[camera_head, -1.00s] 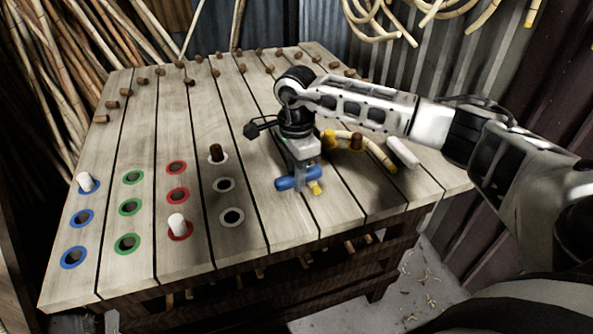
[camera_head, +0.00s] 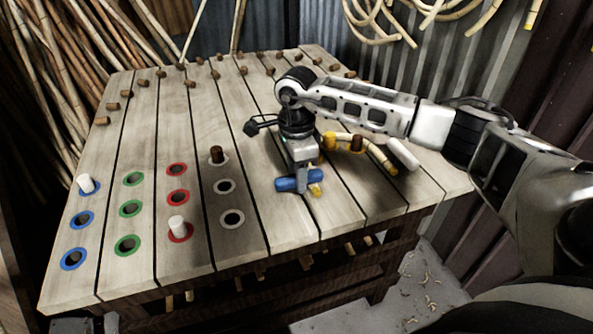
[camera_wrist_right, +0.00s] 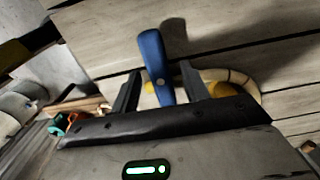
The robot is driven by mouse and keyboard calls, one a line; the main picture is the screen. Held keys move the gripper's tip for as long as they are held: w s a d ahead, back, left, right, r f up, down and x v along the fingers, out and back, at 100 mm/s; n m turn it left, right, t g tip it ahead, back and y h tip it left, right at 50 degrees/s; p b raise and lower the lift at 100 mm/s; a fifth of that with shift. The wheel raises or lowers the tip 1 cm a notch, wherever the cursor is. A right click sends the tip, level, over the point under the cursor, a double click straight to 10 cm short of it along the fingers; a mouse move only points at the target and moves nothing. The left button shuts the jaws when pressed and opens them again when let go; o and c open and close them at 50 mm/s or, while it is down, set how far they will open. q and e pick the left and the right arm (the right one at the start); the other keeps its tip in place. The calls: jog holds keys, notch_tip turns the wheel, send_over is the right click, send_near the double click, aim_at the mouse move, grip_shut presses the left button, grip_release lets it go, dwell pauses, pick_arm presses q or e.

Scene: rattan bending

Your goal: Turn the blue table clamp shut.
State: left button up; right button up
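The blue table clamp (camera_head: 287,184) sits near the front of the bench, right of the coloured holes, with its blue handle lying crosswise under my right gripper (camera_head: 303,180). In the right wrist view the blue clamp handle (camera_wrist_right: 152,62) stands between the two dark fingers of the right gripper (camera_wrist_right: 160,74). The fingers are apart, with a gap visible on each side of the handle. The clamp's lower parts are hidden by the gripper. My left gripper does not show.
The wooden bench (camera_head: 185,120) has holes ringed in blue, green, red and white. White pegs (camera_head: 178,226) and a brown peg (camera_head: 216,153) stand in some. A curved rattan piece (camera_head: 378,155) with yellow parts lies right of the gripper, near a white cylinder (camera_head: 403,153). Short brown pegs line the back.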

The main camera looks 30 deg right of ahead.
notch_tip(320, 180, up, 16)
dwell(0.6)
dwell(0.5)
